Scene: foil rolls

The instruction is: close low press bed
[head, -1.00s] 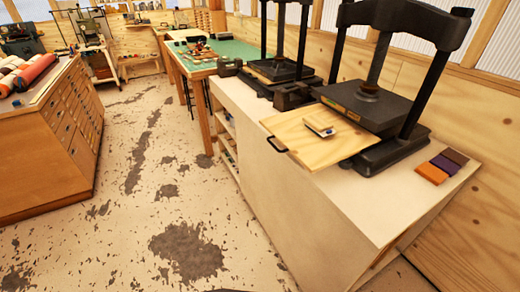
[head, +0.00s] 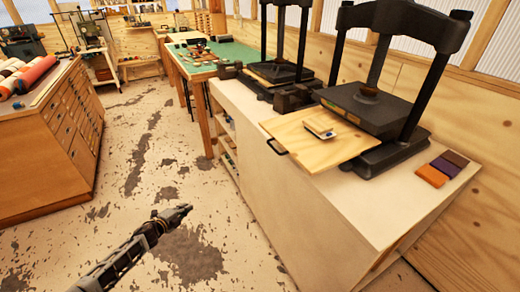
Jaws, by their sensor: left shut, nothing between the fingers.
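The near press (head: 372,105) is black and stands on the pale bench. Its wooden bed (head: 310,148) is slid out toward the left, past the bench's edge, with a dark handle (head: 277,147) on its front edge. A small book-like block (head: 320,130) lies on the bed. My left gripper (head: 184,211) is shut and empty, over the floor to the lower left of the bed and well apart from it. My right gripper is not in view.
A second black press (head: 283,72) stands farther back on the bench (head: 300,195). Coloured blocks (head: 442,168) lie at the bench's right end. A wooden drawer cabinet (head: 45,140) stands at the left. The floor between is clear.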

